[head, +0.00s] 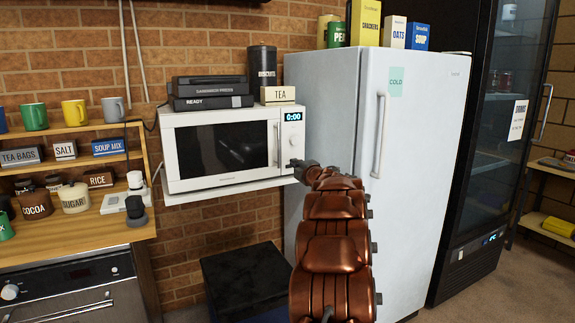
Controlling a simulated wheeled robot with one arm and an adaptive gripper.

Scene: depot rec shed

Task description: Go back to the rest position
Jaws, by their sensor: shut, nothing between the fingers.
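My gripper (299,168) shows small and dark at the far end of my copper-brown arm, which stretches up from the bottom middle of the head view. It is shut, with nothing seen in it. It appears just in front of the lower right corner of the white microwave (183,154). I cannot tell whether it touches the microwave or the shelf under it. The microwave door is closed and its display reads 0:00. My arm hides part of the white fridge (420,160).
The fridge door is closed, with a vertical handle. A glass-door cooler (500,130) stands to its right. A wooden counter (90,233) with jars and mugs is on the left. A black box (243,275) sits on the floor below the microwave. Some floor shows at the lower right.

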